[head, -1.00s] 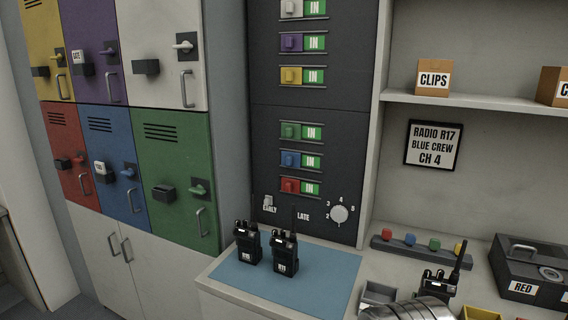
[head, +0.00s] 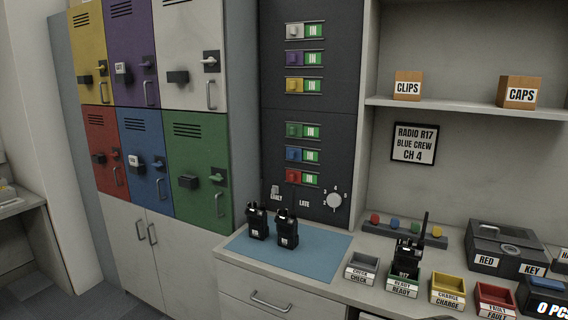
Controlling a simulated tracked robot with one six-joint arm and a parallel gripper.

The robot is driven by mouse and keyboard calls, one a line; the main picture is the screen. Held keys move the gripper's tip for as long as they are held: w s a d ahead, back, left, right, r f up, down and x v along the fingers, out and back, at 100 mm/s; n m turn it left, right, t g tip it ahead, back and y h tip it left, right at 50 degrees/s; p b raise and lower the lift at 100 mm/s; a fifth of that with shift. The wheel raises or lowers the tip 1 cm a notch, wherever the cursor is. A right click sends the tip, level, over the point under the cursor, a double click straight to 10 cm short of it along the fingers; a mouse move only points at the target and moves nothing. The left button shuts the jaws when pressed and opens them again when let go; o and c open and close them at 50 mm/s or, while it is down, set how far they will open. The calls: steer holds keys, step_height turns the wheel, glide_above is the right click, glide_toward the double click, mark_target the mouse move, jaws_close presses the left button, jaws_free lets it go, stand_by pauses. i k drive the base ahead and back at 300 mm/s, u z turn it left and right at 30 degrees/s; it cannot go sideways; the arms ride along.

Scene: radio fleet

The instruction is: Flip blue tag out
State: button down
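The blue tag (head: 294,154) is a blue slider on a rail of the dark wall panel. It sits at the left of its rail, with a green IN label (head: 309,156) showing to its right. It is the middle row of the lower group, between the green tag (head: 294,130) and the red tag (head: 293,176). My gripper is not in view.
Two black radios (head: 258,222) (head: 287,229) stand on a blue mat (head: 330,243) below the panel. A third radio (head: 408,256) stands at the green READY tray (head: 403,285). Grey, yellow and red trays line the counter. A dial (head: 334,201) sits low on the panel.

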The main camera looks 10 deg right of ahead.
mark_target(292, 154)
steer(key=k, duration=0.65)
steer(key=u, duration=0.55)
steer(key=i, duration=0.9)
steer(key=u, duration=0.4)
steer(key=i, duration=1.15)
steer(key=z, duration=0.35)
